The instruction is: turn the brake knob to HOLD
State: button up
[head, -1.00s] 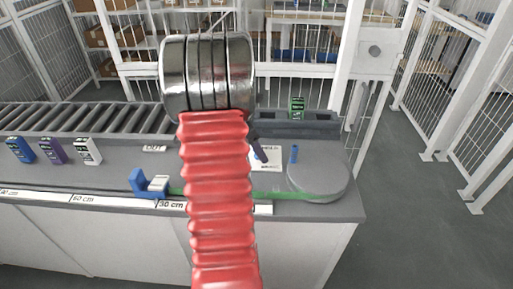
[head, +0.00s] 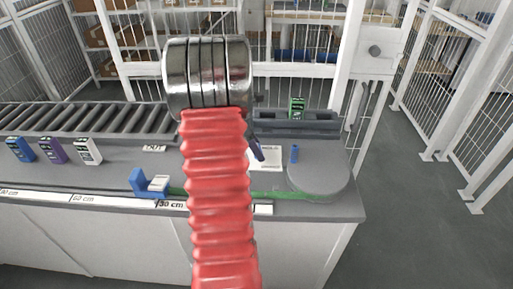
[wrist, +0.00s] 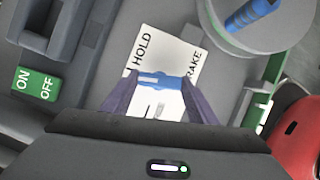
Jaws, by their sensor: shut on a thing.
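The brake knob (wrist: 160,81) is a small blue bar with a white mark on its left part. It sits over a white label (wrist: 185,48) that reads HOLD along its upper left edge and BRAKE along its right side. In the wrist view the bar lies nearly level across the picture, with the white mark to the left, below the word HOLD. My gripper (wrist: 160,92) has purple fingers shut on the knob, one at each end of it. In the head view my arm hides the knob; a purple finger (head: 256,149) shows beside the label (head: 267,158).
A green ON/OFF switch (wrist: 36,84) is at left in the wrist view. A blue bracket (head: 138,183) is at the bench front; rollers (head: 90,118) run behind.

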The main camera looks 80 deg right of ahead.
jog(key=m+y, duration=0.1)
jog(key=m, duration=0.2)
jog(key=shift+d, duration=0.1)
jog(key=o, duration=1)
jog(key=shift+o, duration=0.2)
jog(key=shift+r, duration=0.1)
jog(key=v, duration=1.3)
jog(key=shift+w+r, duration=0.15)
jog(key=shift+w, duration=0.3)
